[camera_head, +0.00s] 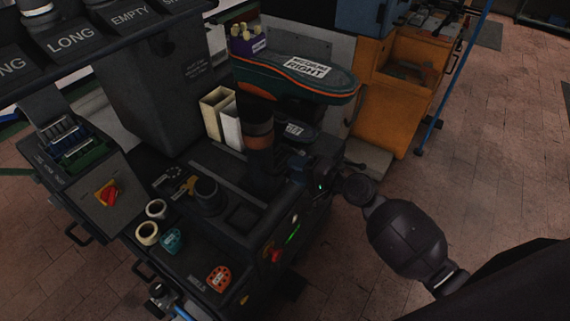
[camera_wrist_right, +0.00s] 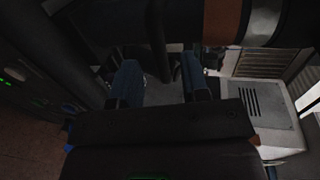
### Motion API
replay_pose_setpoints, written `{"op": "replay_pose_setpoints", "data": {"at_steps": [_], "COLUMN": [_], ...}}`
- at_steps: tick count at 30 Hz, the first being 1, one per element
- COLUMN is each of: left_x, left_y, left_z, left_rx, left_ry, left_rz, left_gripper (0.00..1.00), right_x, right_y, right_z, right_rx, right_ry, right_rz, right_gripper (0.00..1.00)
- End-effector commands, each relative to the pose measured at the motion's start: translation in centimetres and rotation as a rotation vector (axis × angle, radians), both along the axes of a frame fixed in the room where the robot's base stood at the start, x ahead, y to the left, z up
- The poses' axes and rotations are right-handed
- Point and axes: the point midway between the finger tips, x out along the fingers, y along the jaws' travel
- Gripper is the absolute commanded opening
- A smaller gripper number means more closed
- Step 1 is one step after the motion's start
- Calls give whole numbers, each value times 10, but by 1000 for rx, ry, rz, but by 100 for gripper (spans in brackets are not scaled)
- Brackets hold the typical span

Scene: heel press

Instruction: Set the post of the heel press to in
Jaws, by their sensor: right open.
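The heel press is a black machine with a dark top deck (camera_head: 215,165). A thick dark upright with an orange-brown band (camera_head: 259,129) stands on it, below the toe side of a large sole marked "MEDIUM RIGHT" (camera_head: 300,72); I cannot tell whether this is the post or its setting. My right gripper (camera_head: 303,168) is beside the upright's lower right, at the press's right side. In the right wrist view, its two blue fingers (camera_wrist_right: 160,78) are apart, with a dark rod (camera_wrist_right: 157,38) showing beyond the gap. A banded dark cylinder (camera_wrist_right: 222,22) crosses the top there. Contact cannot be told.
The press front has a red button (camera_head: 276,255) and a green light (camera_head: 293,233). Tape rolls (camera_head: 147,233) lie on the deck's left. A panel with a red-yellow switch (camera_head: 107,194) is farther left. An orange cabinet (camera_head: 400,75) stands behind. Brick floor is clear at right.

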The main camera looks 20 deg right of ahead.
Motion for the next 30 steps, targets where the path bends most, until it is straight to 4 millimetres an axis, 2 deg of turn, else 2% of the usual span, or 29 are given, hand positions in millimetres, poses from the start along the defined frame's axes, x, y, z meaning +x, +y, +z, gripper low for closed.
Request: {"op": "replay_pose_setpoints", "data": {"at_steps": [3,9,20,21,29,30], "left_x": [4,8,3,2,-1,-1], "left_y": [-1,-1,-1,0,0,0], "left_z": [2,2,0,0,-1,-1], "left_rx": [0,-1,0,0,0,0], "left_ry": [-7,-14,-4,-3,4,4], "left_rz": [-2,-5,-2,-2,0,0], "left_gripper": [43,43,43,43,43,43], "right_x": [14,28,32,32,32,32], "right_y": [11,22,25,25,25,24], "right_z": [-4,-8,-9,-9,-9,-9], "right_rx": [1,-1,-2,-2,-2,-2], "right_ry": [-1,-1,-1,-1,-1,-1], "right_rz": [0,-1,-1,-1,-1,-1], "right_gripper": [42,42,42,40,1,0]}}
